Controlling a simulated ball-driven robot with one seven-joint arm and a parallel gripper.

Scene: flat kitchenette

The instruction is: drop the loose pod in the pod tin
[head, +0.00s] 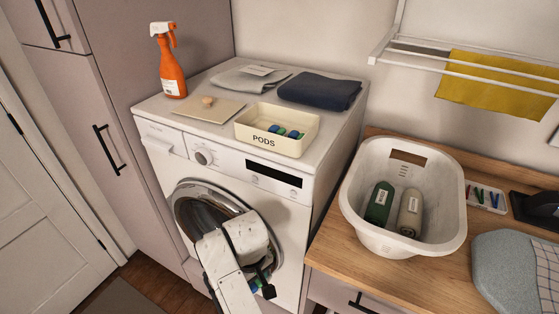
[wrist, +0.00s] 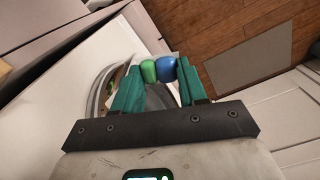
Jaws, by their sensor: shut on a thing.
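The pod tin (head: 277,146) is a cream box marked PODS, open on top of the washing machine, with blue and green pods inside. Its likely lid (head: 208,109), a flat cream panel with a wooden knob, lies to its left. My gripper (head: 262,288) is low in front of the washing machine door, below the tin and apart from it. In the wrist view, my gripper (wrist: 159,71) has its teal fingers shut on a green and blue pod (wrist: 149,71). In the head view the arm largely hides the pod.
The washing machine (head: 225,155) also bears an orange spray bottle (head: 172,68), a grey cloth (head: 240,80) and a folded navy towel (head: 320,90). A drying rack (head: 470,70) hangs above.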

